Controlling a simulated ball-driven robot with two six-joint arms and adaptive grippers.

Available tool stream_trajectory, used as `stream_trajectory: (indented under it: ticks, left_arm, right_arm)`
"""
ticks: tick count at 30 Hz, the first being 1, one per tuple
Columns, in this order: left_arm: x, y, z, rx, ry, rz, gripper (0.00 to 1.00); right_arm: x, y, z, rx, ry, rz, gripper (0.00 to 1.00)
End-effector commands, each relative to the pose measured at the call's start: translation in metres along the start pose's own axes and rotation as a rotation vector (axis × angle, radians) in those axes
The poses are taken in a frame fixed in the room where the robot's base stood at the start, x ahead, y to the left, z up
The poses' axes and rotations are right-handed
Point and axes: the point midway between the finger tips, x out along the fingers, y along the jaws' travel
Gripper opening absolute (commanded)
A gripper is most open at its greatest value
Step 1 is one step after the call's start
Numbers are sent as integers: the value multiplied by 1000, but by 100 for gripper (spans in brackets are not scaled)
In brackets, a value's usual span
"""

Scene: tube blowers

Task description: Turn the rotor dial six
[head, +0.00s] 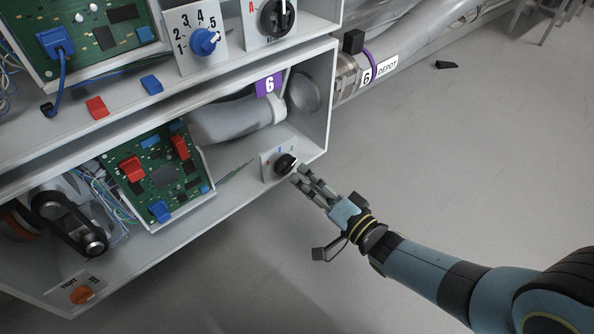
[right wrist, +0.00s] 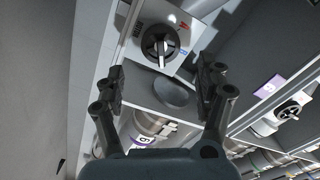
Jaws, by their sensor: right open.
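The rotor dial six (head: 285,163) is a small black knob on a white plate at the front right of the lower cabinet bay, below a purple label marked 6 (head: 269,85). In the right wrist view the dial (right wrist: 160,45) is a round black knob with a pale pointer line, between red and blue marks. My right gripper (head: 304,182) is just to its lower right. In the right wrist view its open fingers (right wrist: 163,80) are spread with the dial ahead between them, and nothing is held. My left gripper is out of view.
In the same bay are a green circuit board (head: 165,175) and an orange knob (head: 82,295). The upper shelf has a blue numbered dial (head: 204,42) and a black dial (head: 278,17). A DEPOT tube (head: 410,30) leaves the cabinet. The floor (head: 480,150) to the right is mostly clear.

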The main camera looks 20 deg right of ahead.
Motion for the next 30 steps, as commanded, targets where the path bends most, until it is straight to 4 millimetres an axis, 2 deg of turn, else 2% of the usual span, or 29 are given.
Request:
stream_trajectory:
  ticks: [3,10,15,30]
  left_arm:
    - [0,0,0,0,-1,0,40]
    - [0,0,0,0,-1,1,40]
    - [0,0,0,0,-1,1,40]
    - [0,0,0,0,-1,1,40]
  right_arm:
    - [-28,0,0,1,-1,1,72]
    - [-61,0,0,0,0,0,72]
    - [-67,0,0,0,1,-1,72]
    - [-68,-1,-1,-10,3,0,72]
